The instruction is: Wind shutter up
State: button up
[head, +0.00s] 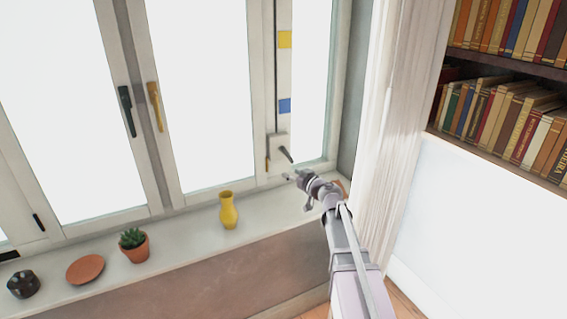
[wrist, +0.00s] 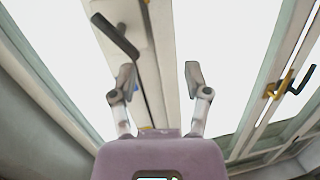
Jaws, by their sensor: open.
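The shutter winder is a small pale box (head: 278,146) with a dark crank handle (head: 286,155), on the narrow window post at the right. In the wrist view the dark crank handle (wrist: 116,37) hangs from the pale box (wrist: 133,14) at the upper left. My gripper (head: 297,190) is just below and right of the crank in the head view. In the wrist view my gripper (wrist: 160,82) has its fingers spread with nothing between them. The crank lies beyond the left fingertip and looks apart from it. A strip above the winder carries a yellow mark (head: 285,39) and a blue mark (head: 285,105).
On the sill stand a yellow vase (head: 229,211), a potted plant (head: 134,245), a terracotta plate (head: 85,269) and a dark pot (head: 24,284). A pale curtain (head: 400,120) hangs close right of my arm. Black (head: 126,110) and yellow (head: 155,105) window handles are left.

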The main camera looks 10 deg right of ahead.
aim_at(284, 152)
jog(key=w+d+t+h, duration=0.1)
jog(key=d, duration=0.1)
jog(key=w+d+m+t+h+b, duration=0.1)
jog(key=w+d, duration=0.1)
jog(key=shift+w+d, duration=0.15)
jog(key=shift+w, duration=0.1)
jog(key=x, duration=1.3)
jog(key=shift+w+r, duration=0.1)
jog(key=shift+w, duration=0.2)
grip_shut()
